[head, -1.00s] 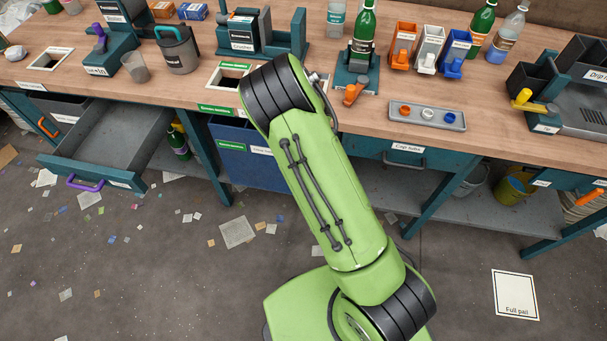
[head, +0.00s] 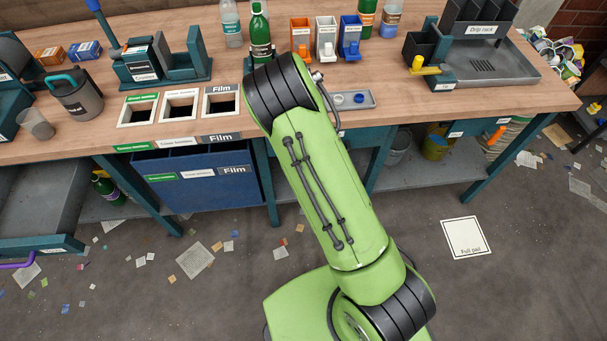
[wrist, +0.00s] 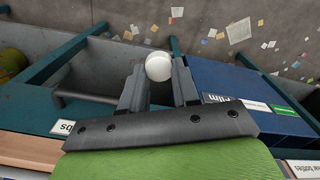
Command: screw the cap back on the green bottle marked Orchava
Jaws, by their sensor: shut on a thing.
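A green bottle (head: 260,35) with a pale label stands at the back of the bench in the head view, just beyond my arm's elbow. Its label is too small to read, and my arm hides its foot. Another green bottle (head: 367,14) stands further right at the back edge, cut by the frame. My gripper (wrist: 158,76) is hidden in the head view.
A grey cap tray (head: 367,101) with a blue cap shows partly behind my arm. Orange, white and blue dispensers (head: 325,40) stand behind it. Left are three labelled bench openings (head: 180,105) above a blue bin (head: 200,185). A drip rack (head: 485,60) is right. The floor (head: 330,210) has paper scraps.

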